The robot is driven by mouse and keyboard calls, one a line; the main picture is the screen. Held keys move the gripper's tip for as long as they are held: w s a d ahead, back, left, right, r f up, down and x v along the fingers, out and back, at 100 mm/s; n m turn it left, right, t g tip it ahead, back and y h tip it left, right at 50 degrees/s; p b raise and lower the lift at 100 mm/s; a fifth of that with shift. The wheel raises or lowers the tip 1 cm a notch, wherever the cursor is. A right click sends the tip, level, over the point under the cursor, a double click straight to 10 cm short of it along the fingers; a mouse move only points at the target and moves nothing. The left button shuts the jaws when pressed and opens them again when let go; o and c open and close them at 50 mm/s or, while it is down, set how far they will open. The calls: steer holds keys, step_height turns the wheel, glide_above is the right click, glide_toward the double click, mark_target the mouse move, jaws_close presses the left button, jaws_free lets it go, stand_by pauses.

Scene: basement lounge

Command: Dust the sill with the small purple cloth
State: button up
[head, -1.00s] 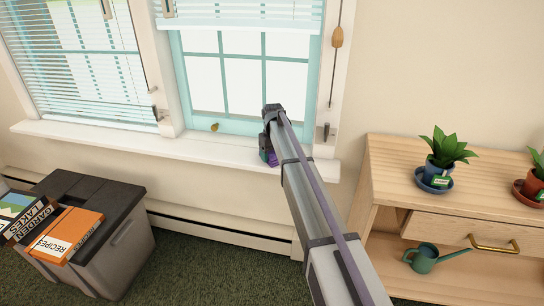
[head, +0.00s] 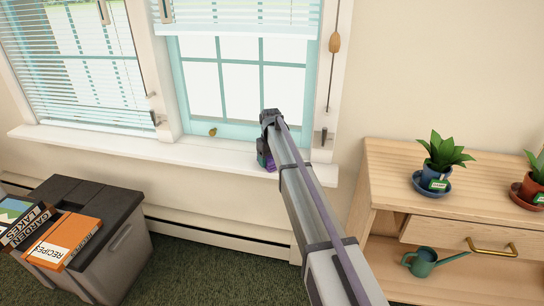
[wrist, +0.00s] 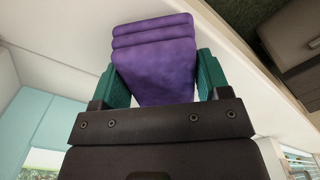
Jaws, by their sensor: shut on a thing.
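The white window sill (head: 95,142) runs below the windows in the head view. My gripper (head: 264,160) is at its right part, in front of the right window, mostly hidden behind my arm. The small purple cloth (head: 271,165) shows just beside my arm there. In the wrist view my gripper (wrist: 160,75) has its two teal fingers shut on the purple cloth (wrist: 155,60), which looks folded in layers and sticks out beyond them. The pale sill (wrist: 60,30) lies behind the cloth. I cannot tell whether the cloth touches it.
A small yellowish object (head: 212,132) is at the window's foot, left of my gripper. Hanging blind cord (head: 334,45) is at the right. A grey bin (head: 120,250) with books stands lower left. A wooden cabinet (head: 385,165) with potted plants stands right.

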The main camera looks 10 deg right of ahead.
mark_target(269, 163)
steer(key=shift+s+a+f, duration=0.1)
steer(key=shift+s+a, duration=0.25)
steer(key=shift+s, duration=0.5)
steer(key=shift+s+a+f, duration=0.1)
steer(key=shift+s+a, duration=0.25)
steer(key=shift+s, duration=0.45)
steer(key=shift+r, duration=0.1)
step_height(269, 163, up, 6)
steer(key=p, duration=0.5)
steer(key=shift+p, duration=0.35)
step_height(269, 163, up, 3)
steer(key=p, duration=0.3)
